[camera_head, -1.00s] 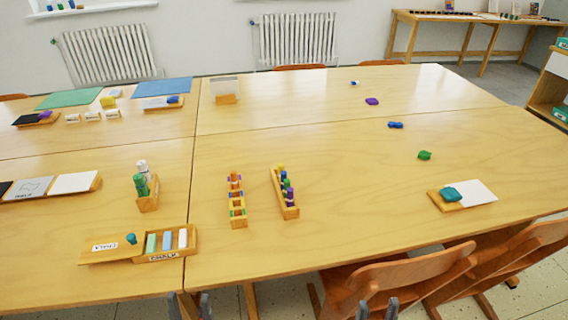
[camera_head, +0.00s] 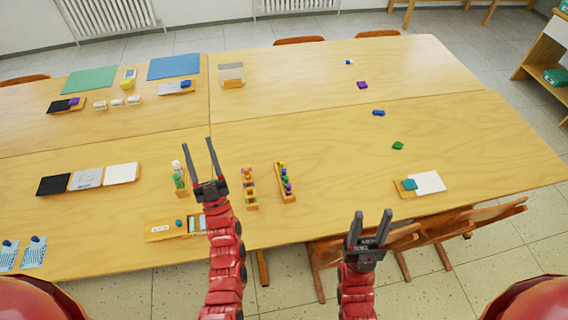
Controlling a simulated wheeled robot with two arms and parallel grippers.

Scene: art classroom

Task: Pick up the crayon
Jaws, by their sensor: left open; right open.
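No single thing is plainly the crayon at this size. Small coloured pieces stand in two narrow wooden racks, a left rack (camera_head: 252,205) and a right rack (camera_head: 291,199), near the table's front middle. Small lumps lie loose on the right: a purple lump (camera_head: 362,85), a blue lump (camera_head: 378,113) and a green lump (camera_head: 397,145). My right gripper (camera_head: 371,212) is open and empty, in front of the table's near edge.
A chalk box (camera_head: 165,231), a wooden holder with green and white pieces (camera_head: 180,188) and a row of cards (camera_head: 88,179) are on the left. Chairs (camera_head: 432,242) stand at the near edge. The table's middle is clear.

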